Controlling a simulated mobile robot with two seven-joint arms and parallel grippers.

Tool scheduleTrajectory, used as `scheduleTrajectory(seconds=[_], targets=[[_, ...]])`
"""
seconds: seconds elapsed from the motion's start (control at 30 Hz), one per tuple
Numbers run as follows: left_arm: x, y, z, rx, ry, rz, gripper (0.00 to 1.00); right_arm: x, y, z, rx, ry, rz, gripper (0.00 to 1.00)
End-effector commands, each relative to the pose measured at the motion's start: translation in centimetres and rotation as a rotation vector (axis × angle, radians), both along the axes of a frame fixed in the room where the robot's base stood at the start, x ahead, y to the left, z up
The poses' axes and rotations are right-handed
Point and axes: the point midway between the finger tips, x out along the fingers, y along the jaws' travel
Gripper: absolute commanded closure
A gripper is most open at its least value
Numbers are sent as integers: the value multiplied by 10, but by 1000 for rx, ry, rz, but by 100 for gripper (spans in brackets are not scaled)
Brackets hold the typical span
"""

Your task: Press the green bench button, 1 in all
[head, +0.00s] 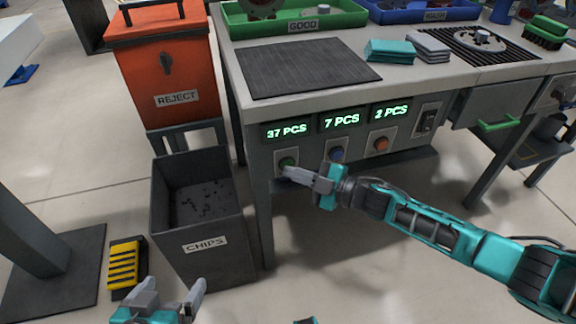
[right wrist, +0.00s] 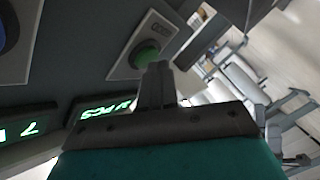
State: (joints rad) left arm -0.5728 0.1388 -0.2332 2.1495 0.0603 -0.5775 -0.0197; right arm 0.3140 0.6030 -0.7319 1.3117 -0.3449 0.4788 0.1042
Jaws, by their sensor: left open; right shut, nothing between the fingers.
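The green bench button (head: 287,162) sits on a light plate on the bench front, under the display reading 37 PCS (head: 287,131). In the right wrist view the green button (right wrist: 146,53) shows just beyond my fingertips. My right gripper (head: 287,171) is shut and empty, its tips at the lower edge of the button; I cannot tell whether they touch it. The shut fingers also show in the right wrist view (right wrist: 157,75). My left gripper (head: 172,288) is open and empty, low at the bottom of the head view, away from the bench.
The dark CHIPS bin (head: 204,262) stands left of the bench, below the orange REJECT box (head: 165,70). A green GOOD tray (head: 345,21) is on the bench top.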

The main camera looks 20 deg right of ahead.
Motion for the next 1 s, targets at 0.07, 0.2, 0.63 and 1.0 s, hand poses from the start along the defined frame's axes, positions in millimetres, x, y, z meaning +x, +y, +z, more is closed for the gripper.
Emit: scheduleTrajectory(seconds=[0.07,0.2,0.63,1.0], targets=[[0,0,-1,0,0,0,6,1,0,0,1,-1,0,100],[0,0,-1,1,0,1,6,3,0,0,1,-1,-1,100],[0,0,4,1,1,1,6,-4,0,1,1,1,-2,100],[0,0,9,1,2,1,6,-14,-1,0,1,-1,-1,100]])
